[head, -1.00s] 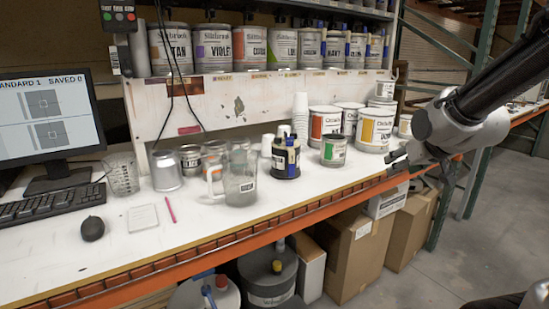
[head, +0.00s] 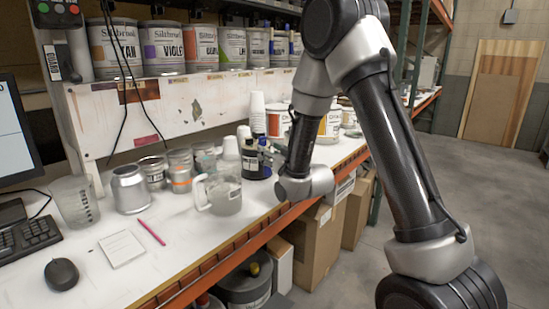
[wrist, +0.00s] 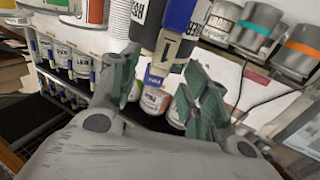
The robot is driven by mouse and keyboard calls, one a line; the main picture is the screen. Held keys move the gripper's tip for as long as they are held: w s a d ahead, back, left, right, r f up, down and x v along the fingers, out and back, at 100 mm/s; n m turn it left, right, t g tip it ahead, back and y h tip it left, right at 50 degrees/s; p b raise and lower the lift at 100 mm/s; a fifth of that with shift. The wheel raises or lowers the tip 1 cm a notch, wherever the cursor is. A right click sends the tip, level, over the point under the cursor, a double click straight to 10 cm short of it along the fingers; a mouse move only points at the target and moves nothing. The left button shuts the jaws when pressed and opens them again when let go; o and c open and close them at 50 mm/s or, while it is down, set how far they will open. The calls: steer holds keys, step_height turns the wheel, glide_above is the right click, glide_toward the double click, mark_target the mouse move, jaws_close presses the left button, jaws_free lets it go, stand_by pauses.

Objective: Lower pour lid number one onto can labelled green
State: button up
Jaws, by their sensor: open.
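A black pot (head: 256,160) with a white label and blue and cream upright parts stands on the bench in the head view, left of my wrist. I cannot read a number on it. In the wrist view a blue-and-cream upright part (wrist: 178,32) lies in front of my gripper (wrist: 163,66), roughly between the green-padded fingers. My gripper is open, and whether it touches this part I cannot tell. In the head view, my arm hides where the green-labelled can stood.
A glass jug (head: 222,194) stands close to the pot, left of my wrist. Paper cups (head: 258,112) and larger cans (head: 328,124) stand behind. The rack shelf (head: 190,82) with labelled cans overhangs the back. The orange front edge (head: 262,222) runs below my wrist.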

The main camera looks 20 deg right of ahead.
mark_target(263, 144)
steer(key=shift+x, duration=1.45)
jaws_close()
steer(key=c, duration=0.9)
jaws_free()
jaws_close()
steer(key=shift+r, duration=0.2)
steer(key=shift+r, duration=0.3)
steer(key=shift+r, duration=0.1)
